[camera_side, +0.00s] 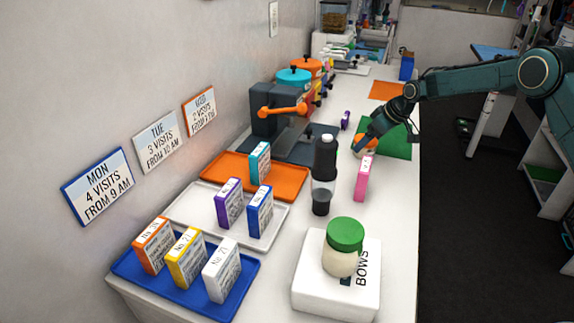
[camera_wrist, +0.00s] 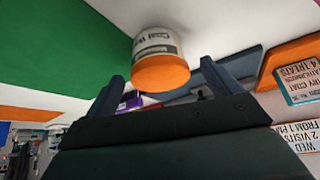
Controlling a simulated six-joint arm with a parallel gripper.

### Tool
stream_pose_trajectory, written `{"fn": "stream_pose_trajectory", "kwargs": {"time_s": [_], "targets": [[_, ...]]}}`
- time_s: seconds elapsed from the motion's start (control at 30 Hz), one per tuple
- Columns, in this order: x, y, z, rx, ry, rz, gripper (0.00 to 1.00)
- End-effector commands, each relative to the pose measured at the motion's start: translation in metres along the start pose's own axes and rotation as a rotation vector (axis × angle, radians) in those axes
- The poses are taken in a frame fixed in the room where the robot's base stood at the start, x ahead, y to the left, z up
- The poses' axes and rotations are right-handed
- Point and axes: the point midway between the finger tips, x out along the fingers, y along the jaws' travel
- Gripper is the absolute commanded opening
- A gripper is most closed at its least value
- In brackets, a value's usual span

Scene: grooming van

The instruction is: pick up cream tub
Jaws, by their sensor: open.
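A white tub with an orange lid and dark print (camera_wrist: 160,62) shows in the wrist view, just past the fingertips and between their lines. In the side view the same tub (camera_side: 367,152) stands at the edge of a green mat, partly hidden by my gripper (camera_side: 361,140). My gripper (camera_wrist: 166,78) is open, with one finger on each side of the tub's lid in the wrist view. I cannot tell whether a finger touches it. A second, cream-coloured tub with a green lid (camera_side: 342,262) stands on a white box marked BOWS, far from my gripper.
The green mat (camera_side: 396,143) lies beside the tub. A pink box (camera_side: 362,178) and a dark bottle (camera_side: 325,160) stand nearer the camera. Orange (camera_side: 290,190), white (camera_side: 185,216) and blue (camera_side: 237,296) trays hold boxes. A grey machine (camera_side: 275,108) stands by the wall.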

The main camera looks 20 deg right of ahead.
Motion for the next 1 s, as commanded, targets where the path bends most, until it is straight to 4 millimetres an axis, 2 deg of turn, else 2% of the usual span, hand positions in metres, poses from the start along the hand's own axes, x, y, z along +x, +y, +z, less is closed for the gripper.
{"fn": "stream_pose_trajectory", "kwargs": {"time_s": [0.1,0.3,0.8,0.83,1.0], "targets": [[0.014,0.0,0.0,0.0,-0.001,-0.001,0.9],[0.026,0.0,0.0,0.001,-0.001,0.0,0.9],[0.027,0.0,0.0,0.001,0.0,0.0,0.9],[0.027,0.0,0.0,0.001,0.0,0.0,0.88],[0.027,0.0,0.0,0.001,0.0,0.0,0.54]]}}
